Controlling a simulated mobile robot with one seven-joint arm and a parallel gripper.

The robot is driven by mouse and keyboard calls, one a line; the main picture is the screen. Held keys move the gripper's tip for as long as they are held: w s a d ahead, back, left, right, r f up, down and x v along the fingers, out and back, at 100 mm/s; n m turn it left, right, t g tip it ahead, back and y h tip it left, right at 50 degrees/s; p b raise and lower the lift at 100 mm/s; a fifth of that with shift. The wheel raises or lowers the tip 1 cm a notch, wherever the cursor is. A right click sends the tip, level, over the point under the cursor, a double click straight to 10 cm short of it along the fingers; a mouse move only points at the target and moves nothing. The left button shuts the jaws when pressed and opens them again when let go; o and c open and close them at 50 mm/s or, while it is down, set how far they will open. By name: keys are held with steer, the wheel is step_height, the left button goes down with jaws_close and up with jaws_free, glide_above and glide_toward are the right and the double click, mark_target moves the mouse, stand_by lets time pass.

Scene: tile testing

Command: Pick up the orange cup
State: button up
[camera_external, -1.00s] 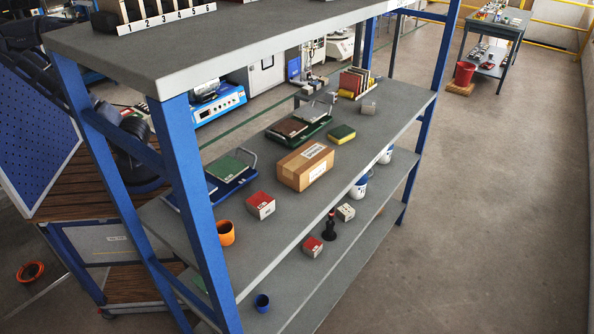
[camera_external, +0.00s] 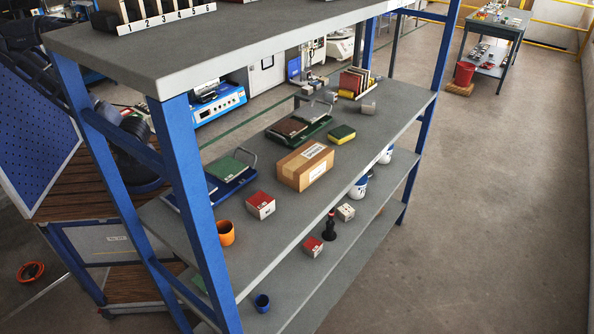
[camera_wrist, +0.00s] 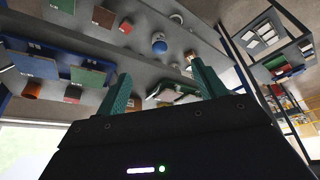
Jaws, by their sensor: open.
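The orange cup (camera_external: 226,233) stands upright on the middle shelf, near its left end and close to the blue post. In the wrist view a small orange-brown cup (camera_wrist: 32,89) shows at the far left, and it looks like the same cup. My gripper (camera_wrist: 161,77) shows only in the wrist view. Its two teal fingers are wide apart with nothing between them. The cup is well to the left of the fingers and apart from them. My arm is not visible in the external view.
A red-and-white box (camera_external: 261,205), a cardboard box (camera_external: 305,166) and a blue tray (camera_external: 218,185) with a green tile share the shelf (camera_external: 361,142). The top shelf (camera_external: 250,35) lies above. A blue cup (camera_external: 262,303) stands on the lower shelf. The floor at right is open.

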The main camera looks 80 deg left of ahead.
steer(key=w+d+f+n+g+h, duration=0.1)
steer(key=w+d+n+h, duration=0.2)
steer(key=d, duration=0.6)
steer(key=w+d+f+n+g+h, duration=0.2)
steer(key=d+h, duration=0.2)
steer(key=d, duration=0.6)
steer(key=w+d+f+n+g+h, duration=0.1)
steer(key=w+d+n+h, duration=0.2)
steer(key=d, duration=0.6)
steer(key=n+t+h, duration=0.2)
steer(key=n+h, duration=0.1)
steer(key=n, duration=0.9)
glide_toward(226, 238)
steer(key=shift+s+a+r, duration=0.1)
steer(key=shift+s+a, duration=0.2)
steer(key=shift+a, duration=0.2)
steer(key=shift+s+a+r, duration=0.15)
steer(key=shift+s+a, duration=0.1)
steer(key=shift+a, duration=0.25)
steer(key=shift+w+d+f, duration=0.15)
steer(key=shift+d+f, duration=0.35)
steer(key=shift+w+x, duration=0.15)
steer(key=shift+x, duration=2.45)
steer(key=shift+w+x, duration=0.1)
steer(key=shift+x, duration=2.5)
steer(key=shift+r, duration=0.15)
steer(key=c, duration=1.1)
